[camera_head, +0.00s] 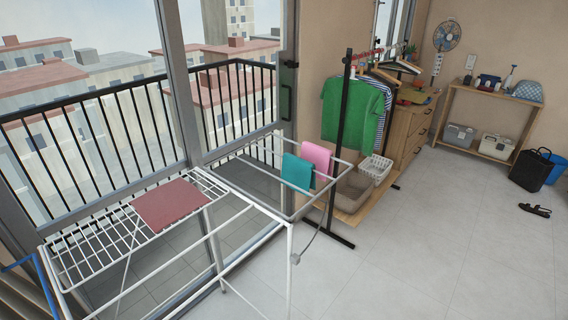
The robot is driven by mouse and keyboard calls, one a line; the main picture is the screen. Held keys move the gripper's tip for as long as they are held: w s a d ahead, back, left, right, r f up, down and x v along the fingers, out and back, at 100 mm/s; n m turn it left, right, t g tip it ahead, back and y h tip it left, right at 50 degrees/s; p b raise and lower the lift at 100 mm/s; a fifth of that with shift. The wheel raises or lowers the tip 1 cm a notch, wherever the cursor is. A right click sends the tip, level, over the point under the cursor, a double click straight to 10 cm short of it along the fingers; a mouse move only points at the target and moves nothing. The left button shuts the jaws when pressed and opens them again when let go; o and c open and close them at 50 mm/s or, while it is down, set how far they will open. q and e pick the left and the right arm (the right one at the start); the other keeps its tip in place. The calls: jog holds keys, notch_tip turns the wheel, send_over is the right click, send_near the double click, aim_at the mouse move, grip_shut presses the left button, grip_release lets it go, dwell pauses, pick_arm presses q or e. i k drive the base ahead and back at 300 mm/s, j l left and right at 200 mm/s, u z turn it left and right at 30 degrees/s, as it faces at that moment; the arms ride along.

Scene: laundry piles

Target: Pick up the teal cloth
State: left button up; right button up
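The teal cloth (297,171) hangs over a rail of the white drying rack (290,262), at its far right end. A pink cloth (317,157) hangs just behind it and to its right. A dusty red cloth (172,204) lies flat on the rack's left shelf. Neither of my grippers shows in the head view, and nothing is touching the teal cloth.
A clothes rail with a green shirt (352,108) stands behind the rack, with a brown basket (353,190) and white basket (376,168) below. Glass doors and a balcony railing are left. Tiled floor (430,240) is clear at right, except for dark sandals (535,210).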

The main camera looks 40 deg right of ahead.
aim_at(296, 170)
jog(key=l+z, duration=0.4)
jog(key=k+l+z, duration=0.1)
jog(key=z, duration=0.25)
jog(key=l+z, duration=0.4)
jog(key=i+l+u, duration=0.1)
jog(key=u, duration=0.35)
jog(key=i+l+u, duration=0.1)
jog(key=u, duration=0.3)
jog(key=i+l+u, duration=0.1)
jog(key=l+u, duration=0.2)
jog(key=u, duration=0.15)
jog(key=l+u, duration=0.25)
jog(key=l, duration=0.25)
jog(key=l+u, duration=0.3)
jog(key=l, duration=0.25)
jog(key=k+l+u, duration=0.2)
jog(key=l, duration=0.9)
jog(key=i+l, duration=0.1)
jog(key=l, duration=1.05)
jog(key=i+l, duration=0.35)
jog(key=l, duration=0.2)
